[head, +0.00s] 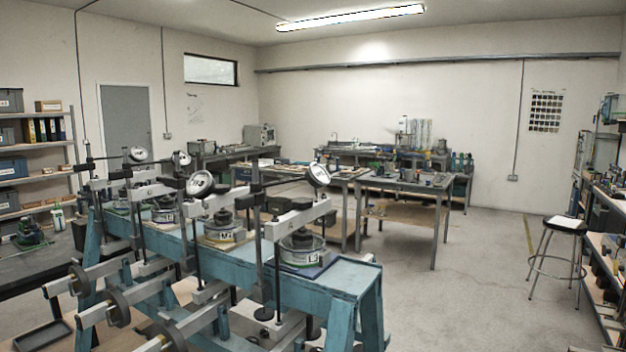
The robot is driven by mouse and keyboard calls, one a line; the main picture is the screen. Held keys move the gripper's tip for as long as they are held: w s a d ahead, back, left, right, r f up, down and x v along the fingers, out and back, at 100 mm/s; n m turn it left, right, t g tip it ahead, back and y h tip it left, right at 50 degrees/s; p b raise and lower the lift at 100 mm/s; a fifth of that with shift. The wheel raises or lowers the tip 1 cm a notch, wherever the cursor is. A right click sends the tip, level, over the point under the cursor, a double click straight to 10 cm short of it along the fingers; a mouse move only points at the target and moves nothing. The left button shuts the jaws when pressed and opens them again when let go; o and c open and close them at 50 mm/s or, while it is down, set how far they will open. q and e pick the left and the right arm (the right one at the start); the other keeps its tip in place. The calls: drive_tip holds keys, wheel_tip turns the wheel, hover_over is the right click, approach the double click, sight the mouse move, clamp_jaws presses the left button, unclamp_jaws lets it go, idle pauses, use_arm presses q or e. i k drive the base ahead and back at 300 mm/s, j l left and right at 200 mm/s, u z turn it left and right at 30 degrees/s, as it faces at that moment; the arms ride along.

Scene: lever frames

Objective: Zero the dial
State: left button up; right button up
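Several round white-faced dial gauges stand in a row on dark posts above a blue steel bench (345,275). The nearest dial (318,175) is tilted, above the cell labelled with an "L" (302,250). A second dial (200,183) stands left of it, near a cell labelled with an "M" (224,232). Two more dials, one at mid-row (181,158) and one at the far end (137,154), are smaller in view. The needles and readings are too small to read. Neither of my grippers is in view.
Lever arms with round weights (118,307) stick out at the front left of the bench. Dark posts and crossbars crowd the row. A stool (565,226) stands at right, work tables (405,182) behind. The floor right of the bench is clear.

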sight(326, 181)
drive_tip(key=u, duration=0.5)
drive_tip(key=i+l+u, duration=0.1)
drive_tip(key=l+u, duration=0.2)
drive_tip(key=i+l+u, duration=0.1)
drive_tip(key=l+u, duration=0.2)
drive_tip(key=l, duration=0.2)
drive_tip(key=i+l+u, duration=0.1)
drive_tip(key=l, duration=1.3)
drive_tip(key=i+u, duration=0.05)
